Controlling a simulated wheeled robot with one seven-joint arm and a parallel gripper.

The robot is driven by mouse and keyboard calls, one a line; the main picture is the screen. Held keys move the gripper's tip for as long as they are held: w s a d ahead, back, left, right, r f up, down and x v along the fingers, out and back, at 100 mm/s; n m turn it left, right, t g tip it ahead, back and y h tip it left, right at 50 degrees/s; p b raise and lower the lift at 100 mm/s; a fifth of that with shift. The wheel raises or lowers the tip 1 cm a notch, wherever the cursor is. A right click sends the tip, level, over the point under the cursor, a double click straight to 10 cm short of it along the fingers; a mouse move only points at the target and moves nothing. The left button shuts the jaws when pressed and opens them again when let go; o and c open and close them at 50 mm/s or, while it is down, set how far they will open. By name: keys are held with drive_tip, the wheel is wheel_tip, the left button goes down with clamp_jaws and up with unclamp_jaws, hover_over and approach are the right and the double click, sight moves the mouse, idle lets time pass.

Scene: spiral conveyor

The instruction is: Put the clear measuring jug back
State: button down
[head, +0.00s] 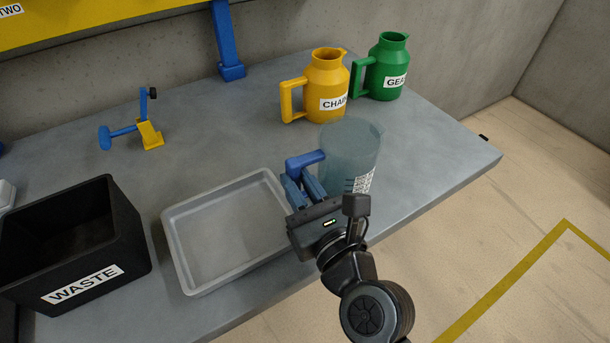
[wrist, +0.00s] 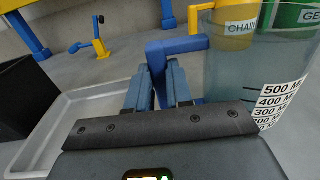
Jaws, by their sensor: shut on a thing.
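The clear measuring jug (head: 350,150) is a see-through bluish cylinder with a blue handle and a printed scale. It is upright at the right part of the grey table, near the front edge. In the wrist view the jug (wrist: 255,75) fills the right side, with its 500 mark facing me. My gripper (head: 306,184) is shut on the jug's blue handle, on the jug's left side. In the wrist view the gripper fingers (wrist: 158,88) close around the handle's lower part. I cannot tell whether the jug's base touches the table; the gripper and arm hide part of it.
A yellow jug (head: 325,85) marked CHAIN and a green jug (head: 387,67) marked GEAR stand behind. A grey tray (head: 176,250) is left of my gripper, and a black WASTE bin (head: 120,230) is further left. A blue-yellow device (head: 149,134) stands at the back left. Bare table lies right of the jug.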

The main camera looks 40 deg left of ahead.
drive_tip(key=shift+f, duration=0.2)
drive_tip(key=c, duration=1)
unclamp_jaws()
drive_tip(key=shift+f+b, duration=0.35)
drive_tip(key=shift+b, duration=0.35)
drive_tip(key=v, duration=0.8)
drive_tip(key=shift+w+d, duration=0.1)
drive_tip(key=shift+w, duration=0.1)
